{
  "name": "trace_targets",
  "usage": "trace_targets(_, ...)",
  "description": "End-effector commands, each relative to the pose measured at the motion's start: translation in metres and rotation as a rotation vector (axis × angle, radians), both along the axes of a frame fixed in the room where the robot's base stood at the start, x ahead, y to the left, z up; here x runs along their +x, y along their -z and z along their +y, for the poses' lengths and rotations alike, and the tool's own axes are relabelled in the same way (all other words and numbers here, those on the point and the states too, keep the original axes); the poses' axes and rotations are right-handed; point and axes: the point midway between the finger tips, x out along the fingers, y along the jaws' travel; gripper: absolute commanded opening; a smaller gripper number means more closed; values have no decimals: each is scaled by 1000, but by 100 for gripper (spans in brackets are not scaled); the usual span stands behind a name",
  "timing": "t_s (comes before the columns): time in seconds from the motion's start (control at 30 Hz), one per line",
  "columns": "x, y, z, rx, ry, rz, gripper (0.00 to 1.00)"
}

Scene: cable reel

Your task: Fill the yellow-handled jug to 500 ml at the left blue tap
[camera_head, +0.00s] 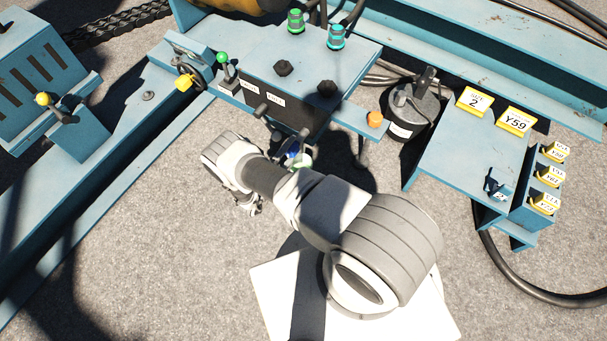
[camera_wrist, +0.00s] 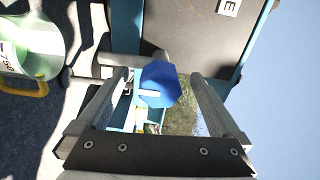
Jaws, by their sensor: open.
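The jug (camera_wrist: 38,42) is pale green and see-through, with a yellow handle and a printed 750, at the left edge of the wrist view. Only part of it shows, and I cannot tell its water level. A blue tap knob (camera_wrist: 158,84) with a white mark appears between the two fingers of my gripper (camera_wrist: 160,76), which is open. I see gaps beside the knob and no clear contact. In the head view the blue knob (camera_head: 292,149) and a pale green piece of the jug (camera_head: 302,161) show just beyond my arm, which hides most of the gripper.
A blue cabinet (camera_head: 345,60) with dark knobs and labelled front stands behind the knob. An orange button (camera_head: 375,119) is to its right. A dark round canister (camera_head: 413,108) and a blue table (camera_head: 455,150) with yellow tags stand further right. Bare concrete lies at lower left.

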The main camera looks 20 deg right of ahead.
Motion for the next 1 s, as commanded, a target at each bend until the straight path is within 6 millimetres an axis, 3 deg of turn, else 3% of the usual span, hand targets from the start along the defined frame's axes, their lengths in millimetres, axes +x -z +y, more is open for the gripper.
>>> trace_targets(0.73, -32, 0, 44, 0, -1, 1, 100)
trace_targets(1.0, -35, 0, 48, 0, 0, 0, 100)
